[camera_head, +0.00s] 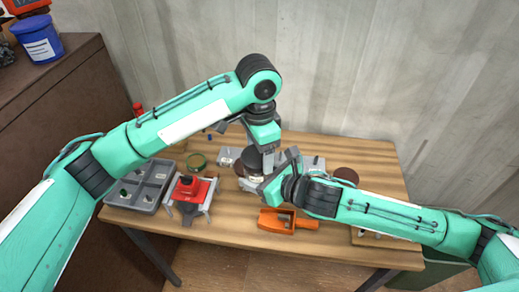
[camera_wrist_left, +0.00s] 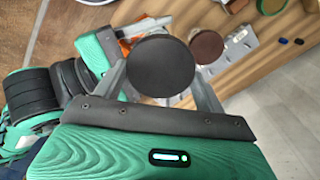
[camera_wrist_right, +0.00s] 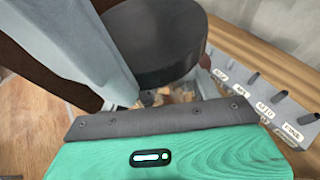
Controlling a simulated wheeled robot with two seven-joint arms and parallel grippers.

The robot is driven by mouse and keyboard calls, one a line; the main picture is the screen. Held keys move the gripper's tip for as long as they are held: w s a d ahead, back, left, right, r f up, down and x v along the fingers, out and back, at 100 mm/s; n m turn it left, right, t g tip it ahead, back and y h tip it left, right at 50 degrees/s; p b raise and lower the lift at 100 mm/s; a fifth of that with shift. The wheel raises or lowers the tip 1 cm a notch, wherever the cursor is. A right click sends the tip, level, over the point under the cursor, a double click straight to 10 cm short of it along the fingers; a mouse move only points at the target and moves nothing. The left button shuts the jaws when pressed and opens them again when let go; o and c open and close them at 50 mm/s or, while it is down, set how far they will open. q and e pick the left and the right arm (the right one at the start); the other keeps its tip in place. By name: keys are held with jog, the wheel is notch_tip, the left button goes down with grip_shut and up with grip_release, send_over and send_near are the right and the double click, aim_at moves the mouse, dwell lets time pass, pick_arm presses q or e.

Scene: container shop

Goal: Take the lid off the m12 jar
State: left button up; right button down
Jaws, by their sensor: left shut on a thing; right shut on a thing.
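The jar with a dark round lid (camera_head: 252,158) stands near the middle of the wooden table; its label is too small to read. The lid's flat black top (camera_wrist_left: 160,65) fills the space between the fingers of my left gripper (camera_head: 267,160), which comes down from above and is shut on the lid. My right gripper (camera_head: 264,185) reaches in from the right and is shut on the jar body, mostly hidden by the gripper. In the right wrist view the lid (camera_wrist_right: 155,45) sits above the clear jar body (camera_wrist_right: 165,95), with small pieces inside.
An orange scoop (camera_head: 287,221) lies in front of the jar. A red and grey device (camera_head: 190,189) and a grey compartment tray (camera_head: 142,188) stand at left, with a green ring (camera_head: 197,160) behind. A brown round lid (camera_head: 346,175) is at right. A labelled rack (camera_wrist_right: 260,100) stands beside the jar.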

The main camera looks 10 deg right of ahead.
pick_arm(q)
jog(key=n, duration=0.5)
jog(key=shift+w+a, duration=0.2)
jog(key=shift+a, duration=0.1)
jog(key=shift+c, duration=0.2)
pick_arm(e)
jog(key=shift+s, duration=0.15)
pick_arm(q)
jog(key=n, duration=0.4)
jog(key=shift+a+n, duration=0.1)
jog(key=shift+n, duration=0.3)
pick_arm(e)
jog(key=shift+d, duration=0.1)
pick_arm(q)
jog(key=shift+r, duration=0.1)
pick_arm(e)
jog(key=shift+w+d, duration=0.1)
jog(key=shift+w, duration=0.2)
pick_arm(q)
jog(key=shift+r, duration=0.7)
pick_arm(e)
jog(key=shift+d+f, duration=0.1)
jog(key=shift+f, duration=0.05)
pick_arm(q)
jog(key=shift+s+r, duration=0.1)
jog(key=shift+r, duration=0.25)
pick_arm(e)
jog(key=shift+s+a, duration=0.1)
jog(key=shift+a, duration=0.1)
